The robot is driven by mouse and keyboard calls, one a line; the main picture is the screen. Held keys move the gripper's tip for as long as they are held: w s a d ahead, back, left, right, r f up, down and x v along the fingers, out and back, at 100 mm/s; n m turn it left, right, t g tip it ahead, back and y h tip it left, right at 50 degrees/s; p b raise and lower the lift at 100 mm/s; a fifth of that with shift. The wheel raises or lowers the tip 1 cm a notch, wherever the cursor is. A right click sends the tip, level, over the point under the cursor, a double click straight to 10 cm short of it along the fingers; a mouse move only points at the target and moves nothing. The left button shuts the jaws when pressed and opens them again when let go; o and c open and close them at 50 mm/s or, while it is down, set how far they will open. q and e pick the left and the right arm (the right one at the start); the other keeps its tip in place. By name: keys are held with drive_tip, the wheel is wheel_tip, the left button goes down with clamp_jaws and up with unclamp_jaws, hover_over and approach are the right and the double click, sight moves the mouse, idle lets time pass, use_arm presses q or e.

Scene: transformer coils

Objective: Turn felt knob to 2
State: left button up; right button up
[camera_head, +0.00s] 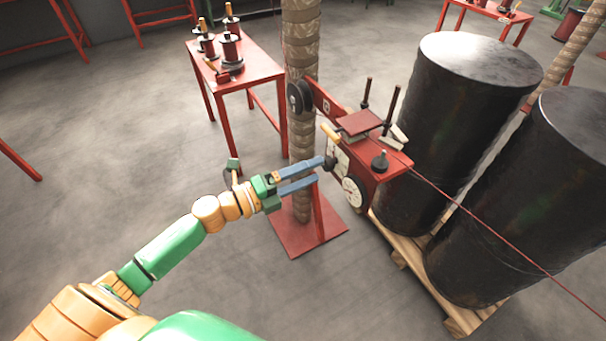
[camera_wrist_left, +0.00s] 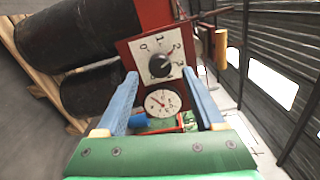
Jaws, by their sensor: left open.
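The felt knob (camera_wrist_left: 160,65) is a black round knob on a white dial plate (camera_wrist_left: 144,46) with printed numbers, on the front of a red machine (camera_head: 375,158). Its pointer direction is too small to read surely. In the head view the dial plate (camera_head: 338,160) is partly hidden by my gripper. My left gripper (camera_head: 321,171) is open, its two blue fingers reaching toward the knob from the left. In the left wrist view the knob lies ahead, between and beyond the open fingers (camera_wrist_left: 165,85). I cannot tell from these views that either finger touches it. My right gripper is not in view.
A round white gauge (camera_head: 353,192) sits below the dial plate. An orange handle (camera_head: 331,133) sticks out beside it. A fabric-wrapped column (camera_head: 301,50) stands behind on a red base plate. Large black drums (camera_head: 465,120) on a pallet stand at the right.

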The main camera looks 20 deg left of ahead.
use_arm(q)
drive_tip(key=v, duration=0.4)
drive_tip(key=shift+s+a, duration=0.3)
